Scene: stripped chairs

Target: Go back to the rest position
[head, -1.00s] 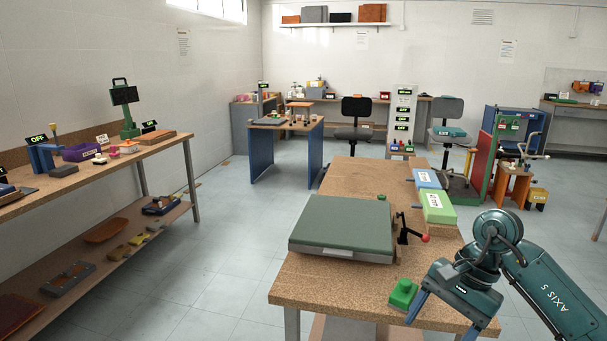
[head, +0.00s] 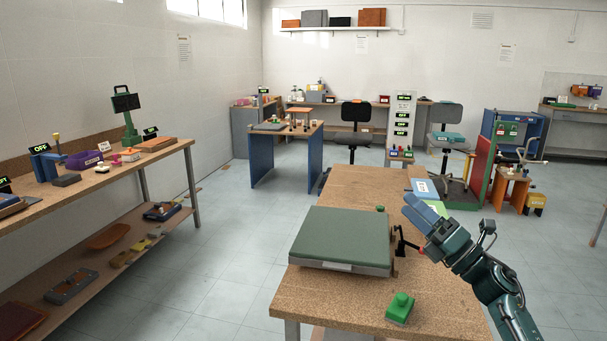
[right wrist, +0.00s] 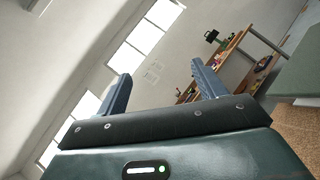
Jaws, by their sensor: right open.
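My right gripper (head: 418,212) is raised above the right side of the wooden workbench (head: 345,312), with its blue fingers pointing up and to the left. In the right wrist view my right gripper (right wrist: 160,82) shows its two fingers wide apart, with nothing between them. The wall, the windows and a tilted side shelf show beyond them. My left gripper is not in view.
On the bench are a green-topped grey plate (head: 343,238), a green block with a knob (head: 400,307) and a blue box (head: 423,187). The lever beside the plate is near my right arm. A long side table (head: 150,158) stands left; the floor between is clear.

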